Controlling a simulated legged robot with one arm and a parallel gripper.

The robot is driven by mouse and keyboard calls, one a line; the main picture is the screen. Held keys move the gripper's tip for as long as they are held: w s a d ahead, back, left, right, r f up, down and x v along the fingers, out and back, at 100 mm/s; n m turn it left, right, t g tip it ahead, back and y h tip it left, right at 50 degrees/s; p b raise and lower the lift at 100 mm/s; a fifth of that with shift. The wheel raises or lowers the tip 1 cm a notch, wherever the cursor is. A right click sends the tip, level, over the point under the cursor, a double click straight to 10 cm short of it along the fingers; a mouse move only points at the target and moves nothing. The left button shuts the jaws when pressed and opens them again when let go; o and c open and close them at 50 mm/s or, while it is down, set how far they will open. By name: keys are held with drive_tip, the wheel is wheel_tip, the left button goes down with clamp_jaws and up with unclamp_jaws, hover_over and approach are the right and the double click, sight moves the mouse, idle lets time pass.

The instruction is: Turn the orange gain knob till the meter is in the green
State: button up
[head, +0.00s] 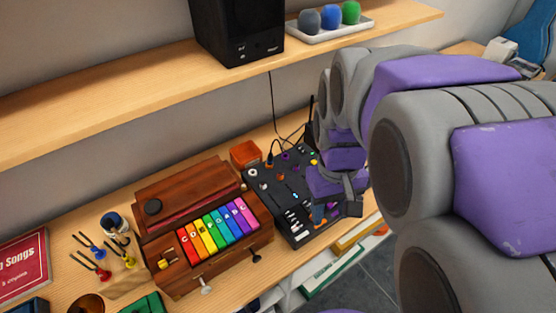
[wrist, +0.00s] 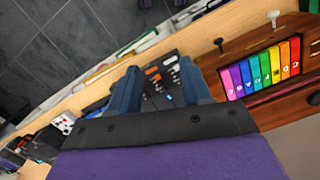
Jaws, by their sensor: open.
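The black mixer panel (head: 262,190) lies on the wooden bench and carries several coloured knobs, white keys or sliders and cables. A small orange spot (head: 280,177) shows on its upper left part; I cannot tell whether it is the gain knob. I cannot make out the meter or its reading. My gripper (head: 322,212) is over the panel's right side and hides part of it. In the wrist view my gripper (wrist: 160,84) has its two blue fingers spread, with nothing held between them. Part of the panel (wrist: 160,84), with orange and white marks, shows between the fingers.
A wooden instrument with rainbow keys (head: 217,232) stands left of the panel, close beside it. An orange box (head: 244,154) is behind. A shelf (head: 150,100) above holds a black speaker (head: 238,30) and a tray (head: 330,31). Books (head: 332,275) lie below the bench's front edge.

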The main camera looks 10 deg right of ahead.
drive_tip(key=w+a+f+n+b, duration=0.1)
drive_tip(key=w+n+b, duration=0.15)
drive_tip(key=w, duration=1.55)
drive_tip(key=n+t, duration=0.1)
drive_tip(key=n, duration=0.4)
approach(280, 174)
wheel_tip(280, 174, down, 9)
drive_tip(key=b, duration=0.4)
drive_tip(key=shift+r, duration=0.2)
drive_tip(key=shift+s, duration=0.1)
clamp_jaws()
